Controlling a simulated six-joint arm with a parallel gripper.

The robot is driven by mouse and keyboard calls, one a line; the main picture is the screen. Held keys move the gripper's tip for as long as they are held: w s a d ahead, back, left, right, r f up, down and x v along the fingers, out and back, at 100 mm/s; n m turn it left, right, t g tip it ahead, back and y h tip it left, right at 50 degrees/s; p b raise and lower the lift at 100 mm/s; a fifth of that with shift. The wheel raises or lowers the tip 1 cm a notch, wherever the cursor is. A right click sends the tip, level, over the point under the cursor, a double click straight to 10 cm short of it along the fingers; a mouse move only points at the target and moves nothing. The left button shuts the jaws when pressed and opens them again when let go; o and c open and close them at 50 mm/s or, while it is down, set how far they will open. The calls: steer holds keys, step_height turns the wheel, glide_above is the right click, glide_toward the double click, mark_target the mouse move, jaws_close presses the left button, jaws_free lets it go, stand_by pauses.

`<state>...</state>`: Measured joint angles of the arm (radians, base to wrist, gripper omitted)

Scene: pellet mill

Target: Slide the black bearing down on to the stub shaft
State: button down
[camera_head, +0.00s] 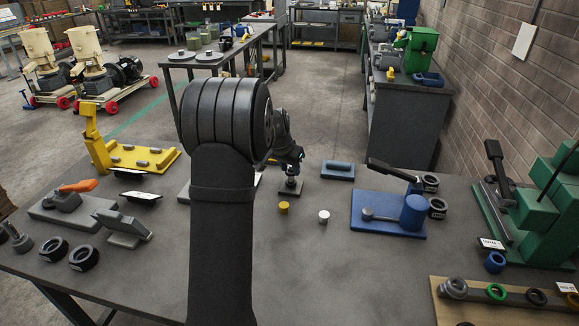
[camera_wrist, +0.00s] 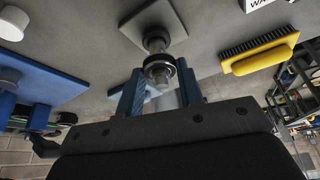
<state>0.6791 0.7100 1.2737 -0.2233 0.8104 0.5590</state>
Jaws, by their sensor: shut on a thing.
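The black bearing (camera_wrist: 151,61) is a dark ring held between the two blue fingers of my gripper (camera_wrist: 160,73) in the wrist view. The grey stub shaft (camera_wrist: 154,38) rises from a square grey base plate (camera_wrist: 172,18) and lines up with the bearing. I cannot tell how far, if at all, the shaft's end is inside the bore. In the head view my gripper (camera_head: 290,166) points down just above the base plate (camera_head: 291,188). The bearing is too small to make out clearly there.
A yellow brush (camera_wrist: 260,53) lies beside the plate. A blue fixture (camera_head: 385,228) is to the right and a blue block (camera_head: 338,170) behind. More black rings (camera_head: 83,257) lie at left.

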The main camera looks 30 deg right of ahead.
mark_target(289, 172)
stand_by(0.4)
steer(key=shift+f, duration=1.55)
steer(key=c, duration=0.9)
jaws_free()
steer(key=shift+o, duration=0.4)
steer(key=o, duration=0.5)
steer(key=v, duration=0.9)
